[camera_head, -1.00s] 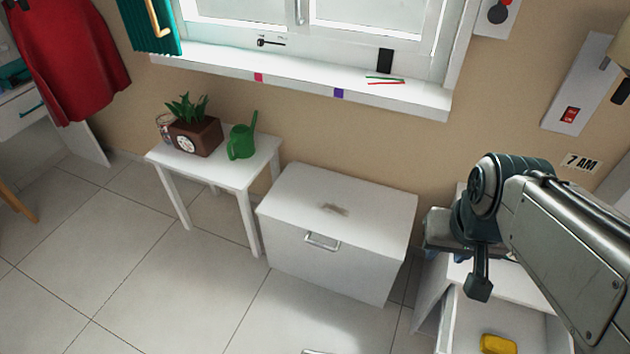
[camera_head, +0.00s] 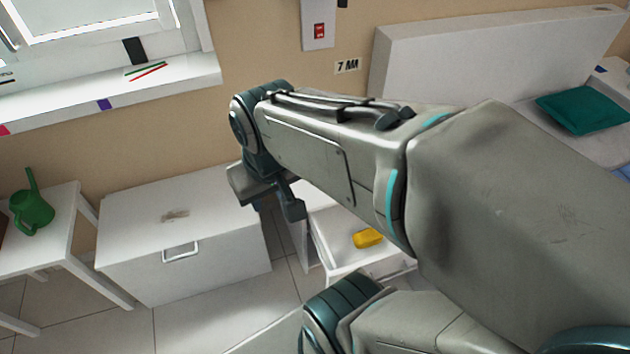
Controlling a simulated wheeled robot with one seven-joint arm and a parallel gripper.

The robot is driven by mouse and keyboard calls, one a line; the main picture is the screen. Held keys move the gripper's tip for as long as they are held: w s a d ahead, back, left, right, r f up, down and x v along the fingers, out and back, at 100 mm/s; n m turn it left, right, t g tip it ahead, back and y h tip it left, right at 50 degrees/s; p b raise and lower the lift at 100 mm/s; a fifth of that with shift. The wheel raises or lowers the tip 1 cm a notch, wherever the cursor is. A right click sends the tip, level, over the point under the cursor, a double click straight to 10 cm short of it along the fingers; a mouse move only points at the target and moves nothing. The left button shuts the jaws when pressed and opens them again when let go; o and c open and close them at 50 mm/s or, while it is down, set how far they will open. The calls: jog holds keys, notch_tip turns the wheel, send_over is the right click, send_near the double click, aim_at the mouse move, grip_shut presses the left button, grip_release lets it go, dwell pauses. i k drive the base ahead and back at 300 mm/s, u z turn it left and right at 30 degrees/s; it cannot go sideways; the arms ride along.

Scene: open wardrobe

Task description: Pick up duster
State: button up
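I cannot clearly make out a duster. A small yellow object (camera_head: 367,238) lies in an open white drawer (camera_head: 340,262) below my arm; its kind is unclear. My gripper (camera_head: 290,208) is left of centre, above the gap between the white chest and the drawer unit. One dark finger points down; the other finger is hidden or unclear, so its opening cannot be judged. My arm covers much of the drawer unit's top.
A white chest (camera_head: 135,235) with a handle and a brownish smudge on its lid stands left of the drawer. A green watering can (camera_head: 32,205) stands on a white table (camera_head: 60,215). A teal pillow (camera_head: 582,108) lies on the bed at right.

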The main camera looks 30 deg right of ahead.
aim_at(365, 238)
jog(key=k, duration=0.5)
jog(key=z, duration=0.35)
jog(key=i, duration=0.45)
jog(key=z, duration=1.25)
jog(key=k, duration=0.4)
jog(key=u, duration=0.65)
jog(key=i, duration=0.65)
jog(key=z, duration=0.15)
